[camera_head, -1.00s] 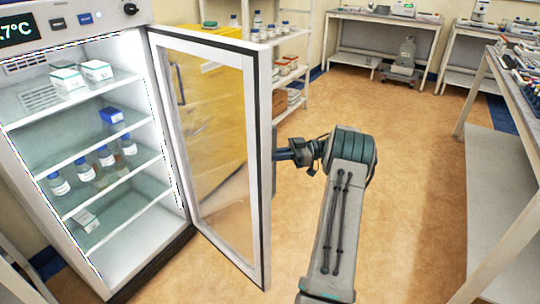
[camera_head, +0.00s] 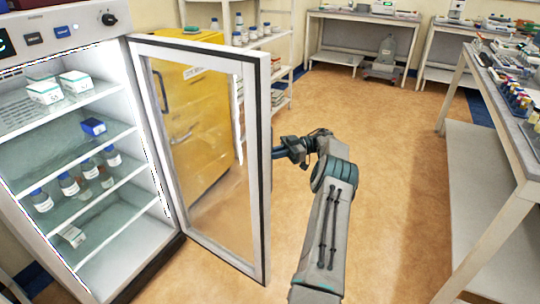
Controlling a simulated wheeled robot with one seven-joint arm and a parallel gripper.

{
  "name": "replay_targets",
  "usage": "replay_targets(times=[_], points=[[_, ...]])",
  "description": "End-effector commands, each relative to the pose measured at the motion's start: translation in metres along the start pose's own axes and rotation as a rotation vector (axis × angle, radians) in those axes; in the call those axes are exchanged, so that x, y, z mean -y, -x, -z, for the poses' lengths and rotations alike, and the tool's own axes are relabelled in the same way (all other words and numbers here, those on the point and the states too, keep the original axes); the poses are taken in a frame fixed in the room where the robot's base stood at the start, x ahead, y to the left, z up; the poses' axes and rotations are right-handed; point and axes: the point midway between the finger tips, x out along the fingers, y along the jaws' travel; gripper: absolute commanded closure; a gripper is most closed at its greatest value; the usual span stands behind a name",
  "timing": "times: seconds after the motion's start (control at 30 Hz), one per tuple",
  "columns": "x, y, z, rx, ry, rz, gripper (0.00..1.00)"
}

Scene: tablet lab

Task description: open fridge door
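The fridge (camera_head: 158,262) stands at the left with its lit interior exposed. Its glass door (camera_head: 262,120) is swung open, with a pale frame and the hinge side next to the fridge body. My gripper (camera_head: 280,151) is at the outer side of the door's free edge, around mid height, where the handle would be. The door frame hides the fingertips and the handle, so I cannot tell whether the fingers are closed on it. My arm reaches up from the bottom centre.
Fridge shelves hold white boxes (camera_head: 75,82) and several blue-capped bottles (camera_head: 68,184). A yellow cabinet (camera_head: 200,120) stands behind the door glass. A bench (camera_head: 500,130) runs along the right. The brown floor (camera_head: 400,150) between is clear.

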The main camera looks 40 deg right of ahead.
Motion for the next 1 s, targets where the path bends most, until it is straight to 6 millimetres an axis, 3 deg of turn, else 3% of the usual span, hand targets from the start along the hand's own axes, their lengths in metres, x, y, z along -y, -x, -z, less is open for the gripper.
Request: replay_targets(times=[0.3,0.33,0.4,0.77,1.0], points=[[-0.001,0.001,0.003,-0.003,0.006,-0.005,1.0],[-0.001,0.001,0.003,-0.003,0.006,-0.006,0.81],[-0.001,0.002,0.003,-0.002,0.006,-0.006,0.69],[0.001,0.006,0.007,-0.001,0.004,-0.011,0.69],[0.005,0.008,0.049,-0.002,0.007,-0.011,0.69]])
